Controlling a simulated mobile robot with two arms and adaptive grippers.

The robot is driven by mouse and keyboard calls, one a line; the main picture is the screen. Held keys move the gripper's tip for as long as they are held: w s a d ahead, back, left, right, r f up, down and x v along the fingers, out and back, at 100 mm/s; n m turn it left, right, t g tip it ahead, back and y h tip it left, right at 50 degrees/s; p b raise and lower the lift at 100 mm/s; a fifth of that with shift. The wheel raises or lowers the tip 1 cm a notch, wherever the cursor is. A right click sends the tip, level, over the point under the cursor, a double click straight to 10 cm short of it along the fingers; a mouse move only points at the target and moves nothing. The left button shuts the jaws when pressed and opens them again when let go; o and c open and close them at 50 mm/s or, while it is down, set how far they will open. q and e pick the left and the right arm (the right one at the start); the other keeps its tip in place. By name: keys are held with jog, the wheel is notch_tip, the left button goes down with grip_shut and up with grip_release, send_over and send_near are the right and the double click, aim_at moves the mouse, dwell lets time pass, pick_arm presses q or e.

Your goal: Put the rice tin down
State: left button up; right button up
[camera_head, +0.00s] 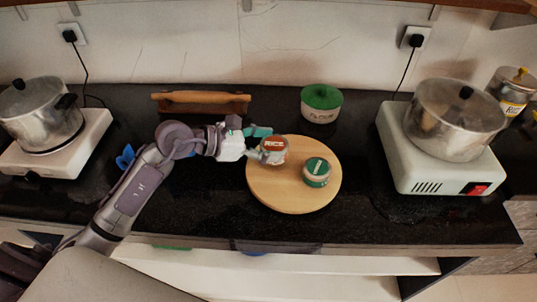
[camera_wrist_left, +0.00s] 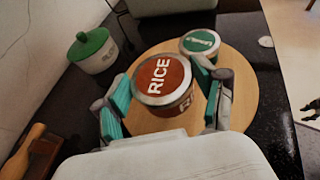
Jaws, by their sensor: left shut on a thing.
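The rice tin, with a red-brown lid lettered RICE, shows in the head view (camera_head: 273,146) and in the left wrist view (camera_wrist_left: 163,78). My left gripper (camera_head: 268,148) is shut on it, with one teal finger on each side of the tin in the wrist view (camera_wrist_left: 163,97). The tin is over the left part of a round wooden board (camera_head: 285,200). I cannot tell whether its base touches the board. A small tin with a green lid (camera_head: 317,172) stands on the board, to the right of the rice tin. My right gripper is not in view.
A white pot with a green lid (camera_head: 321,103) stands behind the board. A rolling pin (camera_head: 200,97) lies at the back left. Cookers with metal pots stand left (camera_head: 42,112) and right (camera_head: 455,118). The front part of the board is bare.

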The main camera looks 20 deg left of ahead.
pick_arm(q)
notch_tip(320, 180, down, 4)
jog(key=shift+r, duration=0.1)
jog(key=shift+f, duration=0.2)
jog(key=o, duration=1.4)
jog(key=shift+c, duration=0.2)
